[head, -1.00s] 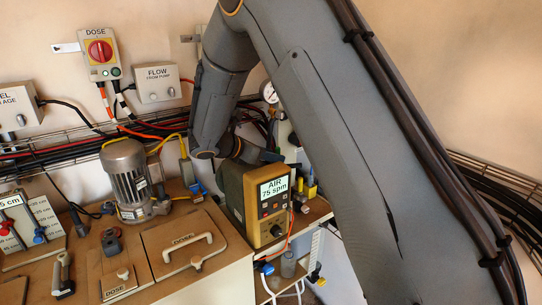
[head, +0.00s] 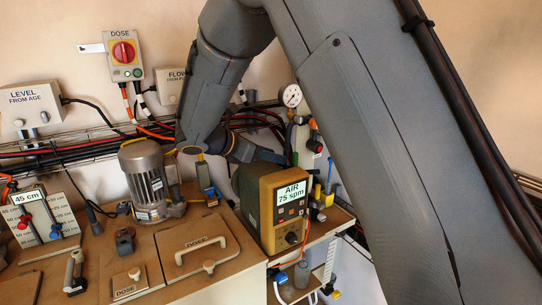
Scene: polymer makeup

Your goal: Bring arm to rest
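My arm crosses the head view from the lower right up to the top and bends down behind the yellow-brown AIR meter (head: 273,208), whose screen reads "75 spm". The end of my arm is behind or beside the meter's top. My gripper's fingers are hidden there, so I cannot see whether they are open or hold anything.
A grey motor (head: 145,182) and a DOSE lid (head: 205,247) with a pale handle are on the brown bench. A DOSE switch box (head: 123,55), a LEVEL box (head: 28,108) and a pressure gauge (head: 290,96) are at the wall. Cables run along the wire tray.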

